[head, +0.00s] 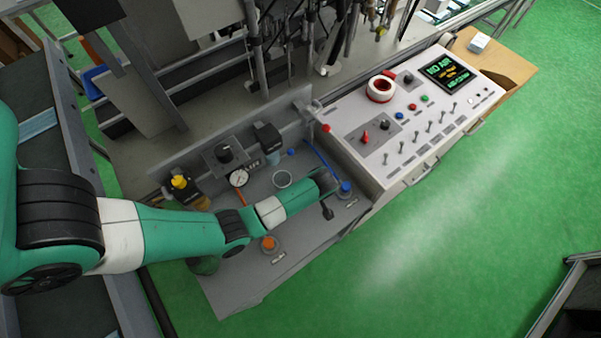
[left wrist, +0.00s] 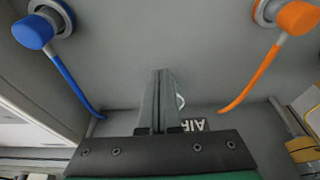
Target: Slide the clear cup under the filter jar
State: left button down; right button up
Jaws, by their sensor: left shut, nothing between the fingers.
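The clear cup (head: 283,179) stands on the grey bench plate, just behind my left forearm in the head view. A thin pale arc behind the fingers in the left wrist view may be its rim; most of it is hidden there. A black-topped unit with a clear bowl (head: 272,158) is mounted on the back rail behind the cup. A yellow-knobbed unit with an amber bowl (head: 181,184) is at the rail's left end. I cannot tell which is the filter jar. My left gripper (head: 328,212), also in the left wrist view (left wrist: 160,72), is shut and empty, right of the cup and apart from it.
A blue fitting (head: 345,188) with a hose and an orange fitting (head: 268,243) flank my gripper. A gauge (head: 239,178) sits on the rail.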

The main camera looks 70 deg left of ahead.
aim_at(286, 183)
pick_arm(q)
jog(key=b+x, duration=0.4)
jog(key=x, duration=0.4)
jog(key=shift+f, duration=0.15)
jog(key=a, duration=0.2)
jog(key=shift+s+a+r, duration=0.3)
jog(key=shift+s+r, duration=0.1)
jog(key=shift+s+a+r, duration=0.1)
jog(key=shift+s+a, duration=0.05)
jog(key=shift+a, duration=0.4)
jog(key=a+p, duration=0.1)
jog(key=s+a+p, duration=0.1)
jog(key=a, duration=0.1)
jog(key=shift+a+r, duration=0.1)
jog(key=shift+r, duration=0.05)
jog(key=shift+a, duration=0.15)
